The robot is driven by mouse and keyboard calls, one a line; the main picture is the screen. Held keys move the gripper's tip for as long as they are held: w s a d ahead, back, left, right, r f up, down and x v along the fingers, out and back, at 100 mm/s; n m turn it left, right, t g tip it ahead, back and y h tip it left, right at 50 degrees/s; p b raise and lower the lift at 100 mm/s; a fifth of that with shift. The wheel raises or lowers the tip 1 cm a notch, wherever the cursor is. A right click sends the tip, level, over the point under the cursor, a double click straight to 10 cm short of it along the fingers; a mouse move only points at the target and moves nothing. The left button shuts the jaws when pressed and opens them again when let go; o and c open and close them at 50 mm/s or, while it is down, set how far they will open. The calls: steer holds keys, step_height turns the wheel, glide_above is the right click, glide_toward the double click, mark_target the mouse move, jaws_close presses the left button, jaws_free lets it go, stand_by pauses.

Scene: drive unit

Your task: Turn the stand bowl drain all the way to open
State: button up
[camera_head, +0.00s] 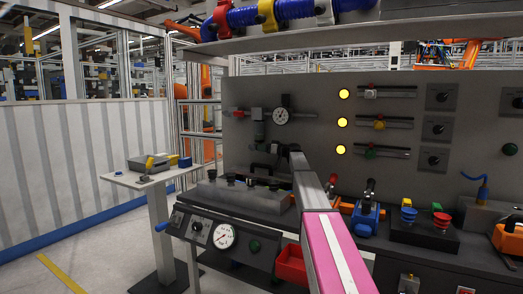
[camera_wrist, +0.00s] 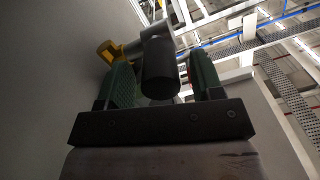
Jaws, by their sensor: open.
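In the head view, a grey-green bowl-shaped body (camera_head: 259,130) hangs under the pipework on the upright panel, left of a round gauge (camera_head: 281,116). I cannot make out its drain there for certain. My gripper (camera_head: 284,151) is close to the panel, right of and below that body, mostly hidden by my own arm. In the wrist view, my gripper (camera_wrist: 160,62) is open, with green fingers on either side of a dark cylinder (camera_wrist: 160,70). Whether the fingers touch it is unclear. A yellow part (camera_wrist: 109,51) and a grey pipe piece (camera_wrist: 134,47) lie behind.
A ledge (camera_head: 235,198) with small knobs runs below the pipework. A pressure gauge (camera_head: 222,236) and a red bin (camera_head: 291,265) are lower. A blue vise-like fixture (camera_head: 367,217) stands right of my arm. A side table (camera_head: 125,180) stands at left, with open floor before it.

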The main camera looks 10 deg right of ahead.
steer(key=shift+x, duration=0.8)
jaws_close()
steer(key=shift+a+r+g+h, duration=0.15)
steer(key=shift+r+g+h, duration=0.5)
steer(key=shift+h, duration=0.35)
steer(key=shift+r+g+h, duration=0.3)
steer(key=shift+g+h, duration=0.35)
steer(key=shift+h, duration=0.25)
jaws_free()
steer(key=v, duration=1)
steer(key=shift+s+d+r, duration=0.15)
steer(key=shift+s+d, duration=0.05)
